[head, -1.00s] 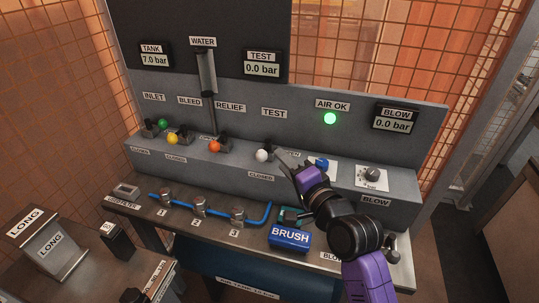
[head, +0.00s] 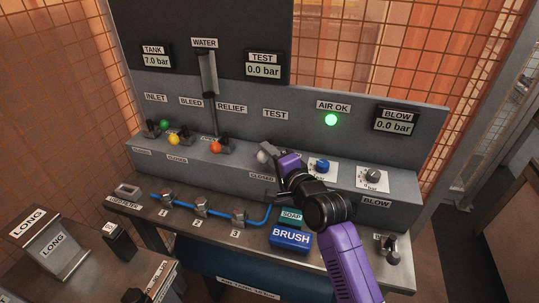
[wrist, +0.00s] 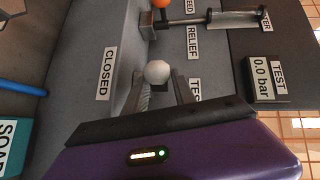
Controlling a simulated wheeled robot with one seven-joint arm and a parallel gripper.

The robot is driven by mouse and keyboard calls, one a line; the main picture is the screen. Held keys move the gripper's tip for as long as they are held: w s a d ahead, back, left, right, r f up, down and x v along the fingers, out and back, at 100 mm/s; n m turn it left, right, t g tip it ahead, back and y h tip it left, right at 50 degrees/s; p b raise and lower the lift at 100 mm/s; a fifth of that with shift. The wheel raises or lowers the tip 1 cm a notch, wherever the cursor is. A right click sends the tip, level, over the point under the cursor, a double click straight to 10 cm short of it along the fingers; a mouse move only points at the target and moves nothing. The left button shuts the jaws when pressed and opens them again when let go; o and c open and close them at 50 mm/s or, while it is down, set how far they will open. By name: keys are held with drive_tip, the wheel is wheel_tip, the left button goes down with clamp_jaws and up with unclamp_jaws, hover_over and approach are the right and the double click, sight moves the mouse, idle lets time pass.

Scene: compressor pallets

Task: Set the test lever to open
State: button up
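The test lever has a white ball knob (head: 262,157), below the TEST label on the grey panel and near the CLOSED label (head: 262,176). In the wrist view the white knob (wrist: 158,71) shows at the fingertips, with one finger on each side. My gripper (head: 272,155) reaches in from the right and partly covers the lever. In the wrist view my gripper (wrist: 161,84) is open, with a gap between the fingers and the lever. I cannot tell whether either finger touches the knob. The OPEN label is hidden behind my arm in the head view.
An orange knob (head: 216,147) and a yellow knob (head: 174,139) stand to the left. A blue knob (head: 322,166) is close to the right of my gripper. The SOAP block (head: 291,216) and BRUSH block (head: 291,237) lie below. The TEST display (head: 264,69) reads 0.0 bar.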

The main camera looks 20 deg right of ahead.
clamp_jaws()
idle(1.4)
